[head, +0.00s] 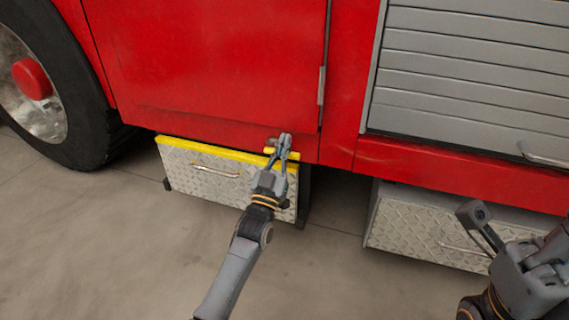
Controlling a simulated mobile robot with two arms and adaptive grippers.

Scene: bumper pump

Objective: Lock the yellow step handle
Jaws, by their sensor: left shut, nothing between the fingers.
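The step (200,180) is a diamond-plate box with a yellow top edge, below the red truck body, in the head view. A short yellow bar (294,155), which looks like the yellow step handle, shows at the step's top right corner, partly hidden by my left gripper. My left gripper (285,143) is shut and empty, in front of this bar at the truck's lower edge. I cannot tell if it touches the bar. My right gripper (500,235) is at the lower right, partly in view, in front of the other diamond-plate box; its fingers are not clear.
A metal pull handle (215,171) is on the step's front face. A second diamond-plate box (400,220) is at the right, under a grey roller shutter (470,70). A wheel (45,90) stands at the left. The concrete floor (110,240) in front is clear.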

